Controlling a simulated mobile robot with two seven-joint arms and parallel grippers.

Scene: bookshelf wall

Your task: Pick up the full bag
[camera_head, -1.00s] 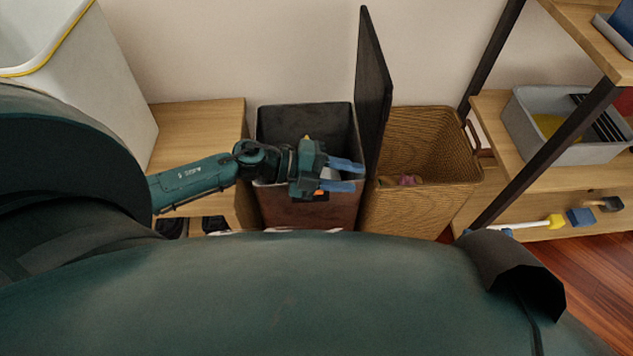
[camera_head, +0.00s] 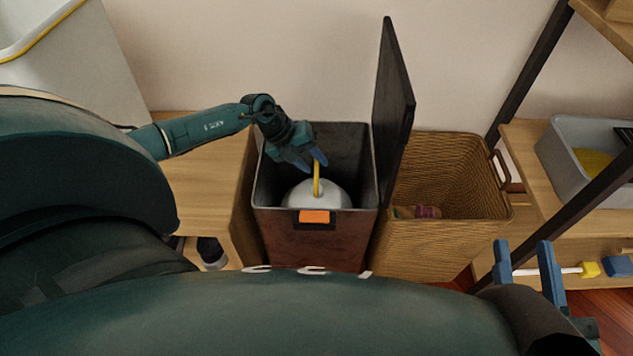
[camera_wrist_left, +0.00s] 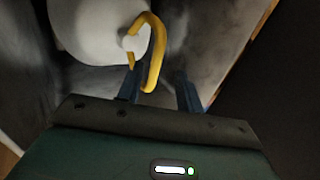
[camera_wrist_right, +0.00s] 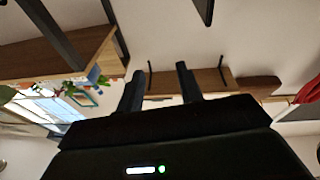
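The full bag (camera_head: 305,194) is a white, rounded bundle with a yellow loop handle (camera_head: 317,179) on top. It sits inside the dark open bin (camera_head: 266,188). My left gripper (camera_head: 311,163) points down into the bin beside the handle. In the left wrist view the bag (camera_wrist_left: 95,28) is just beyond the fingers, and the handle (camera_wrist_left: 158,45) hangs at the gap between the two parted fingertips (camera_wrist_left: 160,88), nearer the left one. My right gripper (camera_head: 525,262) is open and empty at the lower right. In the right wrist view its fingers (camera_wrist_right: 160,80) are apart.
The bin's black lid (camera_head: 395,100) stands upright at its right side. A wicker basket (camera_head: 440,235) with a small colourful item is to the right. A wooden cabinet (camera_head: 205,190) is to the left. A shelf with a grey box (camera_head: 570,180) is at the right.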

